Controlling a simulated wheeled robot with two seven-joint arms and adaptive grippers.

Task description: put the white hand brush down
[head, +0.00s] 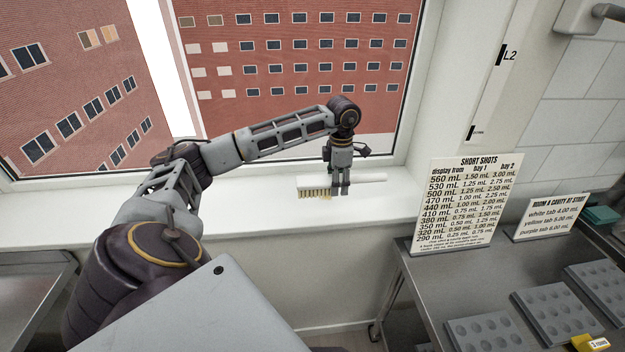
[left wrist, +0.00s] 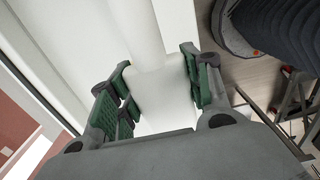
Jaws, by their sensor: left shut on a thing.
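The white hand brush (head: 312,184) is at the white window sill (head: 255,217), with its tan bristles facing down and its handle pointing right. The bristles are at or just above the sill; I cannot tell whether they touch. My left gripper (head: 340,191) points down and is shut on the brush near its middle, hiding part of it. In the left wrist view the brush's white body (left wrist: 160,92) lies between the green pads of my left gripper (left wrist: 157,88). My right gripper is not in view.
The window stands right behind the sill. The sill is clear to the left of the brush. A "SHORT SHOTS" sign (head: 461,203) stands to the right on a metal table (head: 420,285), with a smaller sign (head: 548,218) and several grey moulds (head: 555,312).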

